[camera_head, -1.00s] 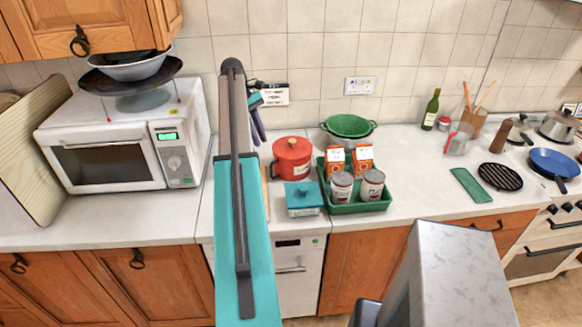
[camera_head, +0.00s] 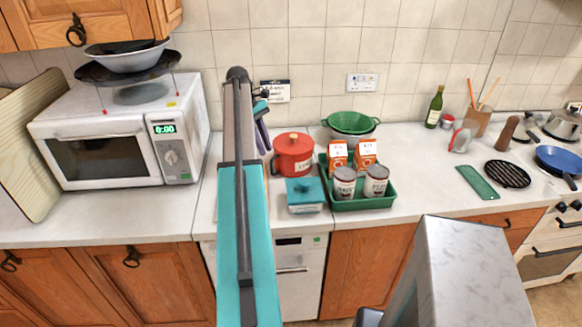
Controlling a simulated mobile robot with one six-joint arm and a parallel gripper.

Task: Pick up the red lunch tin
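The red lunch tin (camera_head: 293,157) is a round, lidded red tin with a pale label on its front. It stands upright on the white counter, left of the green tray and behind a teal box. My teal and grey arm rises through the middle of the head view. Part of my gripper (camera_head: 264,138) shows as dark purple fingers behind the arm's upper end. It points down at the tin's upper left. The arm hides some of it, and I cannot tell how wide its fingers are. I see nothing held.
The teal box (camera_head: 304,196) stands in front of the tin. The green tray (camera_head: 362,203) holds white-and-red cans and orange cartons. A green colander (camera_head: 350,123) stands behind it. A microwave (camera_head: 115,140) stands at left. The counter right of the tray has clear room.

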